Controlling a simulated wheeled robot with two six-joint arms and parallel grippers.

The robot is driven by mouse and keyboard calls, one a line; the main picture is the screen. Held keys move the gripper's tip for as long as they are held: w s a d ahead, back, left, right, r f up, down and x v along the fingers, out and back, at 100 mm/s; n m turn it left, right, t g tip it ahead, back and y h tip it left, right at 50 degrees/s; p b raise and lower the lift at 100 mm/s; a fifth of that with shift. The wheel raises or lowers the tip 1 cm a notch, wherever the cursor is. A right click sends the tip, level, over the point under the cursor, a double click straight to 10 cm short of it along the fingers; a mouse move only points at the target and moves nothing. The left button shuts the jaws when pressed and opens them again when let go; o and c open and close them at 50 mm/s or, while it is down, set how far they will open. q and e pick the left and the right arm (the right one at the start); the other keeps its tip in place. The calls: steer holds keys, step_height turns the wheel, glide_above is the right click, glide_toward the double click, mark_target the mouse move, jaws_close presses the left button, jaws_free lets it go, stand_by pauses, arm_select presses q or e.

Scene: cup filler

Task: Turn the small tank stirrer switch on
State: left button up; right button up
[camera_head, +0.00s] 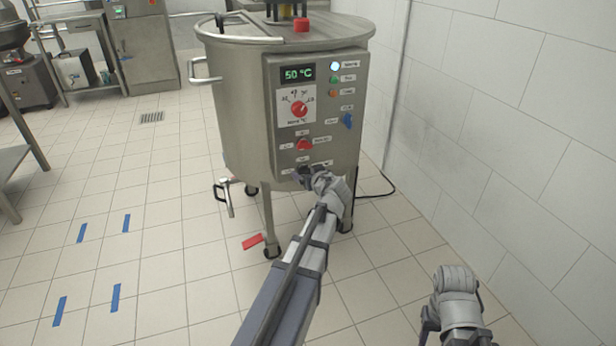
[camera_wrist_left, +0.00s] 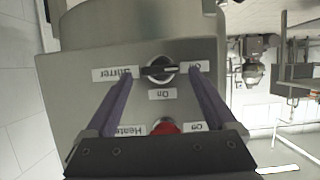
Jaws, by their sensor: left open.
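The small tank (camera_head: 235,110) is a steel vessel on wheeled legs with a control panel (camera_head: 345,75) on its front. The stirrer switch (camera_wrist_left: 160,70) is a black rotary knob low on the panel. Its handle lies sideways, between the "Stirrer" label and a blurred label, with an "On" label beside it. My left gripper (camera_head: 306,176) is at the panel's lower edge and hides the switch in the head view. In the wrist view its fingers (camera_wrist_left: 162,82) are open, one on each side of the knob; contact is unclear. My right arm's end (camera_head: 456,305) is low at the right.
A red heater switch (camera_head: 304,144), a blue switch (camera_head: 348,120), and a red temperature dial (camera_head: 299,109) are above on the panel. The display reads 50 °C. A white tiled wall (camera_head: 500,120) stands to the right. A black cable (camera_head: 380,188) lies behind the tank.

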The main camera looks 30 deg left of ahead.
arm_select(q)
steer(key=c, duration=1.4)
steer(key=m, duration=0.1)
steer(key=m+g+y+b, duration=0.1)
steer(key=shift+w+d+f+m+g+y, duration=0.2)
steer(key=shift+w+m+g+y, duration=0.1)
steer(key=shift+m, duration=0.1)
steer(key=shift+w+d+f+m+g+y+b, duration=0.1)
steer(key=shift+f+m+g+y+b, duration=0.2)
steer(key=shift+m+y+b, duration=0.95)
steer(key=shift+w+d+f+m+g+y+b, duration=0.15)
steer(key=shift+m+g+y+b, duration=0.25)
steer(key=shift+m+b, duration=1.6)
steer(key=shift+w+d+f+m+g+y+b, duration=0.1)
steer(key=shift+f+m+g+y+b, duration=0.15)
steer(key=shift+m+y+b, duration=1.3)
steer(key=shift+m+h, duration=0.5)
steer(key=shift+m, duration=0.1)
